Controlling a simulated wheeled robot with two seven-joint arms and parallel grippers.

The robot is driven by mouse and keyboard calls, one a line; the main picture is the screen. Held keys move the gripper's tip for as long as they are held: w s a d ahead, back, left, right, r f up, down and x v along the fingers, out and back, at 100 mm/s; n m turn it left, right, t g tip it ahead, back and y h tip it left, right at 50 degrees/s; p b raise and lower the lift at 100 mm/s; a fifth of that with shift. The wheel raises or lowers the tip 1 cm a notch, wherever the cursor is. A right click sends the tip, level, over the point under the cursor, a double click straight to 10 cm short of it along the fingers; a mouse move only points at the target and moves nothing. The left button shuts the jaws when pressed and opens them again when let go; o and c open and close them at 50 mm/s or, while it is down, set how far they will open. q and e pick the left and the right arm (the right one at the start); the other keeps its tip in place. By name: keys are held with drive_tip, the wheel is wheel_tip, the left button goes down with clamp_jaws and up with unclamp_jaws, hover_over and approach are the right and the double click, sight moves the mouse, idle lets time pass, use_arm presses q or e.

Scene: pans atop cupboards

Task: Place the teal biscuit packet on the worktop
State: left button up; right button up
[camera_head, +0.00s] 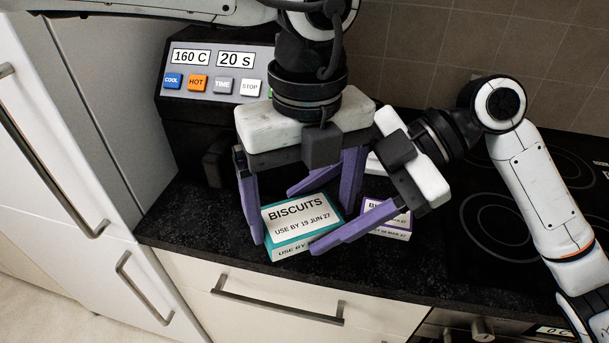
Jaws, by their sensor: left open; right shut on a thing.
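The teal biscuit packet (290,217) has a white label reading "BISCUITS, USE BY 19 JUN 27". It is at the front of the dark worktop (205,232), label up. Whether it touches the worktop or is held just above it, I cannot tell. My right gripper (303,221) reaches in from the right and is shut on the packet, one finger along its front right side and one behind. My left gripper (302,229) is above it, pointing down and open, with one finger at the packet's left and the other behind its right side.
A purple-edged packet (396,224) lies just right of the teal one, partly hidden by my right gripper. A dark appliance (190,115) with a display and buttons stands at the back left. A black hob (470,250) is at the right. Drawers are below the worktop's front edge.

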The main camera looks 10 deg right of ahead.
use_arm(q)
drive_tip(key=shift+f, duration=0.6)
drive_tip(key=c, duration=0.9)
use_arm(e)
drive_tip(key=o, duration=1.4)
